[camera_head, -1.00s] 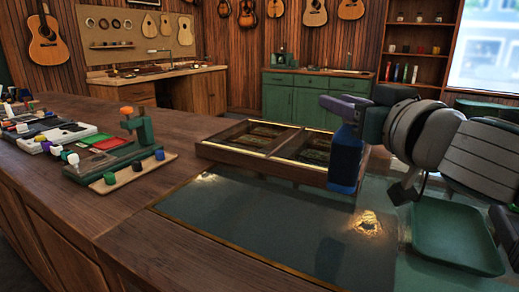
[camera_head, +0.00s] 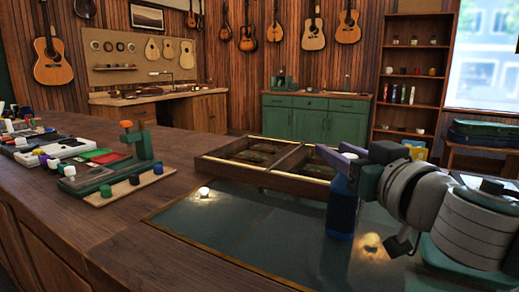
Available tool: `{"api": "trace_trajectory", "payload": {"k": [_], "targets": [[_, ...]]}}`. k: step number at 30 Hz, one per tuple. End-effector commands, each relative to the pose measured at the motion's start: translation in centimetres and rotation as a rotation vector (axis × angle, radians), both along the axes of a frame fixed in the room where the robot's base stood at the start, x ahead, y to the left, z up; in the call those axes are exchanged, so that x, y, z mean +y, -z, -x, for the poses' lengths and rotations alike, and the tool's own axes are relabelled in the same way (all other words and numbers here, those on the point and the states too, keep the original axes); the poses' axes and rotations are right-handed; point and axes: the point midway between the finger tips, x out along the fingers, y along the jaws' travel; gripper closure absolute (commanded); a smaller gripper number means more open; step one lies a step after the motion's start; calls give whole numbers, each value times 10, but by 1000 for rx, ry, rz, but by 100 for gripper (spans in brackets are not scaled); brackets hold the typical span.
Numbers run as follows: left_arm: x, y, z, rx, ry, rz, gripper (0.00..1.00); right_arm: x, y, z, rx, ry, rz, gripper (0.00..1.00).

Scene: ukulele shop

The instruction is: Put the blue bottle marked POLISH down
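The blue bottle (camera_head: 341,208) stands upright over the dark glass panel of the counter (camera_head: 250,225), right of centre. Its base meets or nearly meets its reflection, so I cannot tell whether it touches the glass. Its label is not readable from here. My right gripper (camera_head: 342,158) comes in from the right with its purple-grey fingers at the bottle's top, and it appears shut on the bottle. The arm hides part of the counter on the right. My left gripper is not in view.
A wooden divided tray (camera_head: 266,179) lies just behind and left of the bottle. A green stand (camera_head: 141,147) and a wooden strip with coloured knobs (camera_head: 128,188) are on the left counter. The glass in front and left of the bottle is clear.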

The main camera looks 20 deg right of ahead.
Motion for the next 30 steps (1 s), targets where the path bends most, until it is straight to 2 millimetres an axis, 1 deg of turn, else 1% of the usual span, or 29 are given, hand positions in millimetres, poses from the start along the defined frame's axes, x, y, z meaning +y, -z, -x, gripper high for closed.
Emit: {"api": "trace_trajectory", "payload": {"k": [1,5,11,15,17,20,27,30], "targets": [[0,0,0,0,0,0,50,0,0,0,0,0,1,51],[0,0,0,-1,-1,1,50,0,0,0,0,0,1,37],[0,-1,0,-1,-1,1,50,0,0,0,0,1,1,37],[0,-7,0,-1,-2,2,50,0,-7,0,0,1,3,37],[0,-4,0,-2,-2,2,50,1,-2,7,3,0,1,37],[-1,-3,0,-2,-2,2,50,2,-1,22,4,-1,-1,37],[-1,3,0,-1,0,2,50,5,-1,70,4,0,-2,37],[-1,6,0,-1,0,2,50,7,-1,88,3,0,-1,37]]}}
